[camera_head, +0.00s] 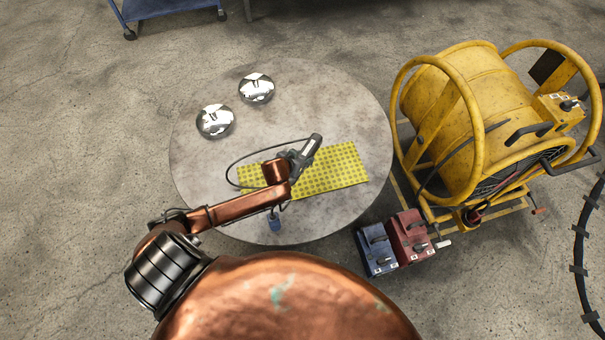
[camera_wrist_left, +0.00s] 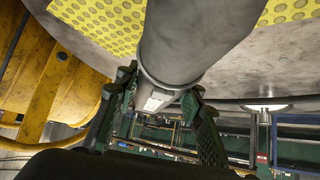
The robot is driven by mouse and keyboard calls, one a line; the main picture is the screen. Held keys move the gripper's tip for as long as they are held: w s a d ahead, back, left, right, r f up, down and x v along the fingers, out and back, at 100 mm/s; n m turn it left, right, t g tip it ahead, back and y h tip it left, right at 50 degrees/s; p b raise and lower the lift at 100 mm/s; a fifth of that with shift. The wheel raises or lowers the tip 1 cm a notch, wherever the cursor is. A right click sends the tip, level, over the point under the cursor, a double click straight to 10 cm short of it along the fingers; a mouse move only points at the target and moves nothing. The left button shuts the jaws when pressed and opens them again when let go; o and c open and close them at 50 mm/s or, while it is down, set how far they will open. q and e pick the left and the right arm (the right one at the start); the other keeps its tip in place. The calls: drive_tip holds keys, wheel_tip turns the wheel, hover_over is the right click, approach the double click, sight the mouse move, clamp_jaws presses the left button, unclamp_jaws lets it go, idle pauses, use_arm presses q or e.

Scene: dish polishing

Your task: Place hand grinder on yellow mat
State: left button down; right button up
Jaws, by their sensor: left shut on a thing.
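The hand grinder (camera_head: 311,147) is a dark cylinder with a cable looping to the left. My left gripper (camera_head: 296,158) is shut on it, over the yellow mat (camera_head: 345,170). In the left wrist view, the grinder's thick grey body (camera_wrist_left: 195,40) is between the two green fingers of the left gripper (camera_wrist_left: 162,88). The mat, with its round dots, also shows there (camera_wrist_left: 105,22) behind the grinder. I cannot tell whether the grinder touches the mat. My arm hides part of the mat. My right gripper is not in view.
A round grey table (camera_head: 335,95) carries the mat and two shiny domed dishes (camera_head: 215,121) (camera_head: 257,88) at its upper left. A yellow drum machine (camera_head: 450,115) stands right of the table. Blue (camera_head: 376,249) and red (camera_head: 409,236) boxes stand by its lower right edge.

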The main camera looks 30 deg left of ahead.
use_arm(q)
drive_tip(key=shift+w+a+f, duration=0.1)
drive_tip(key=shift+a+f, duration=0.2)
drive_tip(key=shift+a, duration=0.15)
wheel_tip(320, 180, down, 7)
drive_tip(key=b, duration=0.3)
drive_tip(key=shift+r, duration=0.1)
drive_tip(key=shift+f+b, duration=0.3)
drive_tip(key=shift+f, duration=0.15)
drive_tip(key=shift+f+b, duration=0.3)
drive_tip(key=shift+f, duration=0.65)
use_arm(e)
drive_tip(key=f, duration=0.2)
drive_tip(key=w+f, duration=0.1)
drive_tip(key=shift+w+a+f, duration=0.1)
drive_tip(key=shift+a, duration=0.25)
use_arm(q)
drive_tip(key=shift+f, duration=0.2)
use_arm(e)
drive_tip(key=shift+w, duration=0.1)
use_arm(q)
drive_tip(key=c, duration=1.3)
unclamp_jaws()
drive_tip(key=shift+s+f, duration=0.2)
